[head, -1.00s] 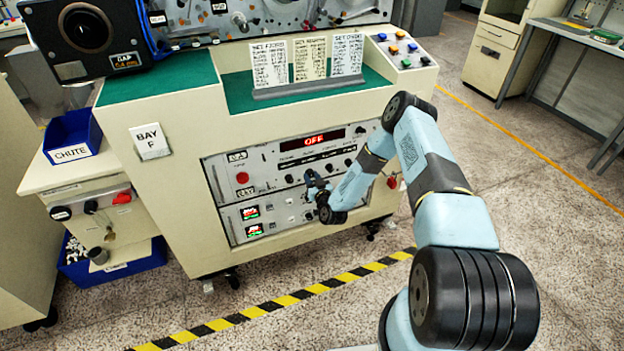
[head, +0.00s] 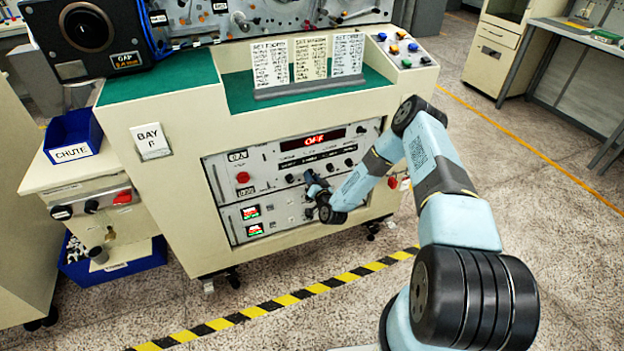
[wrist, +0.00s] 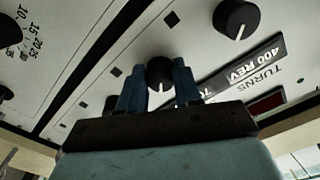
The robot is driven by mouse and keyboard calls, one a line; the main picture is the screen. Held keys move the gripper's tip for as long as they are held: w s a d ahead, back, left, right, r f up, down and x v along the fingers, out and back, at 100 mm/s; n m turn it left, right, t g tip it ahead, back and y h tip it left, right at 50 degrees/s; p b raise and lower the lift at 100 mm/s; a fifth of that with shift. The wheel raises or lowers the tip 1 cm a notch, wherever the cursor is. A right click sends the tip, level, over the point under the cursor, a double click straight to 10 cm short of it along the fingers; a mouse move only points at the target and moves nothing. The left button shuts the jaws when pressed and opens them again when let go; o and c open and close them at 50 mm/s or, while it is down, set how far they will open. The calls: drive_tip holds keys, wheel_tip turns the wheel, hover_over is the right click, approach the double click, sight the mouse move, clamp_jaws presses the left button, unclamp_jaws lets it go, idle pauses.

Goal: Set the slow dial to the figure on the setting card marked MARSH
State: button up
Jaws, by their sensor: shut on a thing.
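My gripper (head: 312,188) is at the front panel of the cream cabinet, low and right of centre. In the wrist view, its blue fingers (wrist: 160,88) are closed on the sides of a small black knob (wrist: 160,70) with a pale pointer mark. I cannot read which dial this is, and the arm hides part of the panel in the head view. Three white setting cards stand in a grey rack: left (head: 270,65), middle (head: 310,58) and right (head: 348,54). Their small print is too blurred to find MARSH.
A larger knob (wrist: 236,18) sits beside a "TURNS 400 REV" label (wrist: 250,62). A numbered scale (wrist: 22,42) is partly in view at left. The red display (head: 314,139) seems to read OFF.

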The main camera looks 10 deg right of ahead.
drive_tip(key=shift+d+m, duration=0.1)
drive_tip(key=shift+m, duration=0.2)
drive_tip(key=o, duration=1)
drive_tip(key=shift+o, duration=0.2)
drive_tip(key=v, duration=1.3)
drive_tip(key=shift+s, duration=0.35)
drive_tip(key=shift+d, duration=0.1)
